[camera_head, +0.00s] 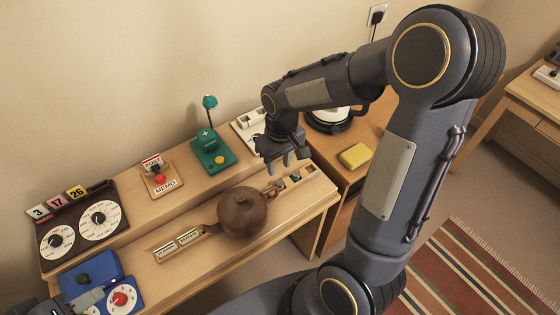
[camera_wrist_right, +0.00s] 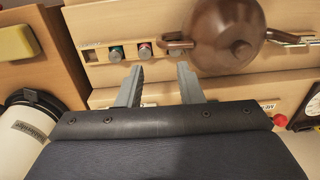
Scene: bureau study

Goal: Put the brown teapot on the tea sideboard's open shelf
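The brown teapot (camera_head: 242,212) stands upright on the long wooden desk, its spout and handle pointing to either side. It also shows in the right wrist view (camera_wrist_right: 226,38), at the top. My right gripper (camera_head: 285,161) is above the desk, behind and to the right of the teapot; its two fingers (camera_wrist_right: 160,86) are apart with nothing between them. My left gripper (camera_head: 90,297) is at the lower left by a blue box, partly cut off, and its opening is unclear. A lower wooden cabinet (camera_head: 372,137), seemingly the tea sideboard, stands right of the desk; its shelf is largely hidden.
A white kettle (camera_head: 329,120) and a yellow sponge (camera_head: 355,156) stand on the cabinet. A green device (camera_head: 213,151), a memo stand (camera_head: 160,178) and a dial panel (camera_head: 80,228) line the desk's back. A blue box (camera_head: 91,273) sits front left. My right arm hides much of the right side.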

